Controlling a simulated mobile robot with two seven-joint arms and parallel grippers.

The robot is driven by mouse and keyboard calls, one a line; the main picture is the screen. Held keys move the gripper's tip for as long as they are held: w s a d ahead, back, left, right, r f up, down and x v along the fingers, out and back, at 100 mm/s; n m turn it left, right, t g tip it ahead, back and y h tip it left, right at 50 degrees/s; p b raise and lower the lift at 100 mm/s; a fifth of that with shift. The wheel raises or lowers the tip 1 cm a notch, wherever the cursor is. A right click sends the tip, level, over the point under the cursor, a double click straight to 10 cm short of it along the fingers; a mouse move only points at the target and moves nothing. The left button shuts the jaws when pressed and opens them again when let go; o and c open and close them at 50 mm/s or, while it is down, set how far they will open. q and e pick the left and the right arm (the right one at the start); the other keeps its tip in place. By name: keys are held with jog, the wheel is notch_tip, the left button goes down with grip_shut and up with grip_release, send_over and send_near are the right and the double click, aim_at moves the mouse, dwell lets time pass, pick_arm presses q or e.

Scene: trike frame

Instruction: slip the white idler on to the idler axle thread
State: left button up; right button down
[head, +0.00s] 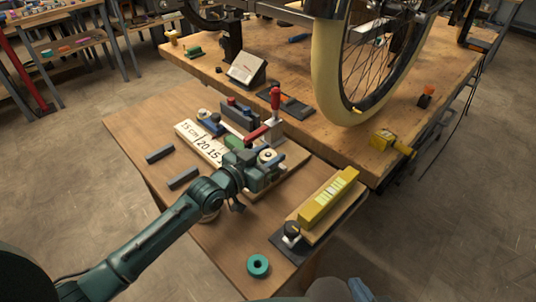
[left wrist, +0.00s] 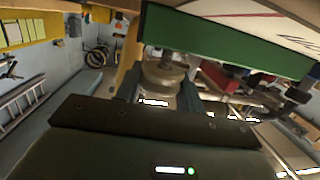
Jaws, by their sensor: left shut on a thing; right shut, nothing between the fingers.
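My left gripper (head: 268,164) reaches in from the lower left over the wooden fixture board. It is shut on the white idler (head: 267,155), a small pale round part with a darker centre. In the left wrist view, the idler (left wrist: 163,76) sits between the two fingers (left wrist: 160,92), close to the green block (left wrist: 222,40). A short grey metal piece shows at the idler's upper end; I cannot tell if it is the axle thread or whether the idler is around it. My right gripper is not in view.
A red-handled toggle clamp (head: 275,100) stands just behind my left gripper. A yellow block (head: 328,197) lies on a stand to the right. A teal ring (head: 258,266) lies near the front edge. Two dark bars (head: 183,178) lie left. A wheel (head: 330,75) stands behind.

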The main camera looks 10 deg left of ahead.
pick_arm(q)
jog(key=shift+r+p, duration=1.55)
jog(key=shift+r, duration=0.05)
jog(key=shift+p, duration=0.65)
dwell(0.8)
jog(key=shift+f+b, duration=1.4)
jog(key=shift+f, duration=0.5)
jog(key=o, duration=1)
jog(key=shift+r, duration=0.1)
jog(key=shift+s+a, duration=0.1)
jog(key=shift+s, duration=0.05)
jog(key=p+v, duration=0.1)
jog(key=v, duration=1.2)
